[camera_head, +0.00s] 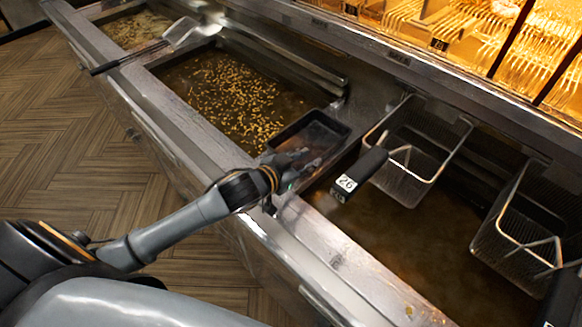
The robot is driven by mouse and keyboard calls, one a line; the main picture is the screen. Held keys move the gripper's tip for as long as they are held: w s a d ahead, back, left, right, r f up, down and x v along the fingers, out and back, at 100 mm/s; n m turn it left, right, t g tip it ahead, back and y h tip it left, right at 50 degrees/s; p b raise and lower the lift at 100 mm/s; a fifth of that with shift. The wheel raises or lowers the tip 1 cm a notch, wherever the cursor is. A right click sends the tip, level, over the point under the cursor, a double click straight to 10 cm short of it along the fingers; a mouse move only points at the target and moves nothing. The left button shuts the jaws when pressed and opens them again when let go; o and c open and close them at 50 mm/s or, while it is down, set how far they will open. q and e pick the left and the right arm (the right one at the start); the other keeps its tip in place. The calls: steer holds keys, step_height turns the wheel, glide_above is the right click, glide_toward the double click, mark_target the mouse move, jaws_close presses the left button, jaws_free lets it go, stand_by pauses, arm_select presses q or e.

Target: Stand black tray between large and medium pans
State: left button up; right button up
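The black tray (325,126) is a shallow dark rectangle at the divider between the middle fryer vat (205,78) and the right fryer vat (415,235). I cannot tell whether it rests on the divider or is held just above it. My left gripper (303,161) is at the tray's near side, and its fingers overlap the tray in the picture. They are small and dark, so their grip is unclear. My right gripper is out of view. I see no separate pans, only oil-filled vats of different sizes.
A wire basket (428,158) with a black handle labelled 26 (356,176) hangs over the right vat, close beside my gripper. Another basket (515,235) hangs farther right. A small skimmer (180,30) lies across the far left vat (130,28). A lit rack stands behind.

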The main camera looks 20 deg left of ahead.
arm_select(q)
steer(key=v, duration=0.7)
steer(key=shift+b, duration=0.45)
